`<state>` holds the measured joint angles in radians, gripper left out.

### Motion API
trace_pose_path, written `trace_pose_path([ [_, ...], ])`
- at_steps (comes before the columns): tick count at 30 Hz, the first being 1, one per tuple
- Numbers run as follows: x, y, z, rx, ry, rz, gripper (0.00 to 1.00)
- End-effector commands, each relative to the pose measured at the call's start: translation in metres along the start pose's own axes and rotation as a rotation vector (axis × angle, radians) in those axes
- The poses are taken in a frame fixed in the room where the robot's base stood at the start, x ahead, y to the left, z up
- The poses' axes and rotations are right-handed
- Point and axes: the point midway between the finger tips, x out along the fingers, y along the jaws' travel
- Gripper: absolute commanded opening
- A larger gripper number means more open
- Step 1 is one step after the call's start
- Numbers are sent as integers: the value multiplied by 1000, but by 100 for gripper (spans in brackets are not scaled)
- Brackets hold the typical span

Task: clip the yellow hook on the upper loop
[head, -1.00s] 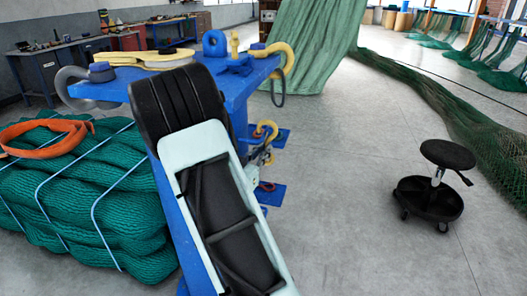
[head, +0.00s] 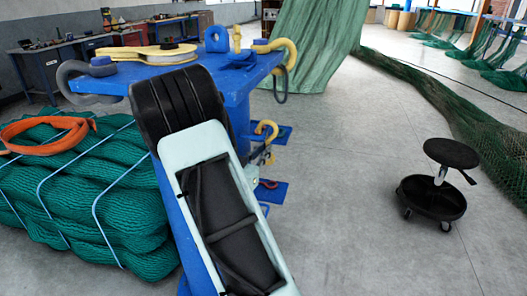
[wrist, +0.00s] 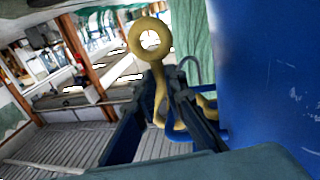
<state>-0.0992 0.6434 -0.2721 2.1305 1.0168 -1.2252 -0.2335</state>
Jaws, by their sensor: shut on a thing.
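In the wrist view, a yellow hook (wrist: 151,40) with a round eye at its top stands between the two fingers of my gripper (wrist: 160,88), which is shut on its shank. Its lower part curves below the fingers, partly hidden by them. A thin grey loop (wrist: 192,66) shows just right of and behind the fingers; I cannot tell if it touches the hook. In the head view, my arm hides most of the gripper. A yellow curved piece (head: 267,126) shows beside the upper blue bracket (head: 284,132), and a small red loop (head: 268,184) at the lower bracket.
A blue post fills the right of the wrist view (wrist: 270,80), close to my gripper. Its top (head: 240,83) bears yellow and grey shackles; a dark link (head: 280,92) hangs at right. Bundled green net (head: 80,200) lies left. A black stool (head: 450,154) stands right on open floor.

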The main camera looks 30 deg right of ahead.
Motion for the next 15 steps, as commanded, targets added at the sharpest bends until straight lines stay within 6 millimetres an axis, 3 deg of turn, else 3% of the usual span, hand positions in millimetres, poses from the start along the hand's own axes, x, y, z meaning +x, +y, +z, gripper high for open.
trace_pose_path([
  [15,0,-2,4,2,6,1,0],
])
